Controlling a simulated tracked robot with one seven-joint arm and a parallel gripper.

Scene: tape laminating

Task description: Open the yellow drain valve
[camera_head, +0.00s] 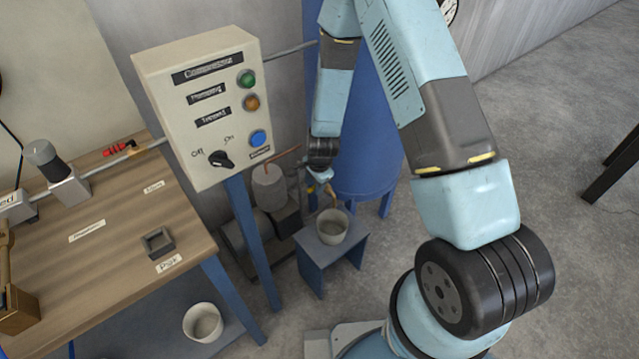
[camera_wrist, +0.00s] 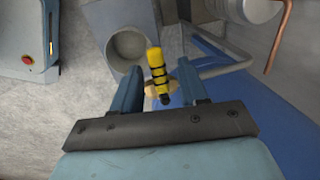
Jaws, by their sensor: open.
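The yellow drain valve handle (camera_wrist: 156,64), a yellow lever with dark bands, shows in the wrist view between the two blue fingers of my gripper (camera_wrist: 162,74). My gripper is open, with a visible gap on each side of the handle. A brass-coloured fitting (camera_wrist: 173,87) shows behind the handle's lower end. In the head view my gripper (camera_head: 322,174) is low in front of the blue tank (camera_head: 362,130). A bit of yellow shows just below it, too small to judge the handle's angle.
A pale bucket (camera_head: 335,217) stands on a small blue-grey stool (camera_head: 312,268) below the valve. The control box (camera_head: 205,105) stands left of my arm. A wooden workbench (camera_head: 110,245) is further left. A copper pipe (camera_wrist: 280,35) is at the wrist view's upper right.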

